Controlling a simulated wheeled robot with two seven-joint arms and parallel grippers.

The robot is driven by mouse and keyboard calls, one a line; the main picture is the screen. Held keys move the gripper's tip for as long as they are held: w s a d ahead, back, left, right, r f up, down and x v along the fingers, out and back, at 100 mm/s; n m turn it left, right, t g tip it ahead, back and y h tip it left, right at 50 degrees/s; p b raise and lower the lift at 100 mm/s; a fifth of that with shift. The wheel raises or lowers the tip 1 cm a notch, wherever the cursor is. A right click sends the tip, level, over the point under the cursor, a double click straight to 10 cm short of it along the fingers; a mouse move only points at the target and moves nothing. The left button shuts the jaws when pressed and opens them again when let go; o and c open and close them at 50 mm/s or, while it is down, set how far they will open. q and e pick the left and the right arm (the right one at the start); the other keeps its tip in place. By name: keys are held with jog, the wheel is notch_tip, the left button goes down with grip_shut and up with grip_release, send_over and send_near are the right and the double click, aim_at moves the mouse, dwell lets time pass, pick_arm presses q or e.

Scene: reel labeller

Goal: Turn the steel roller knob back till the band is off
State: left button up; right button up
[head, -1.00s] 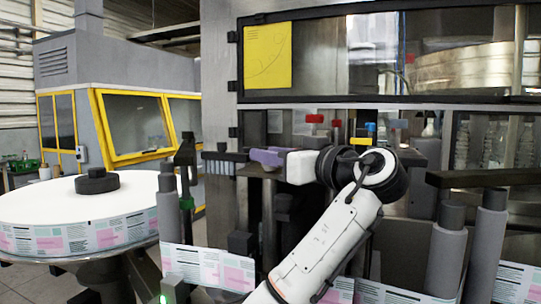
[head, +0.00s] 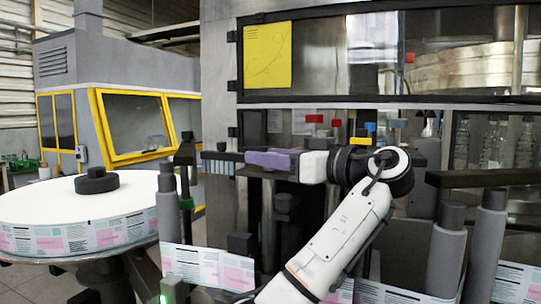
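The printed label band (head: 205,267), white with pink and teal patches, runs low across the front. It also winds around the big white reel (head: 125,205) at the left.
Two grey rollers (head: 447,250) stand upright at the right, under a dark bar. A dark toothed block (head: 222,160) lies left of my fingers. A yellow sheet (head: 267,55) hangs on the window. Small red and blue knobs (head: 371,127) stand behind my wrist.

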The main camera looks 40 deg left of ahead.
pick_arm(q)
jog(key=shift+r, duration=0.25)
notch_tip(320, 180, up, 10)
jog(key=shift+f+b, duration=0.15)
jog(key=shift+b, duration=0.15)
dwell(0.3)
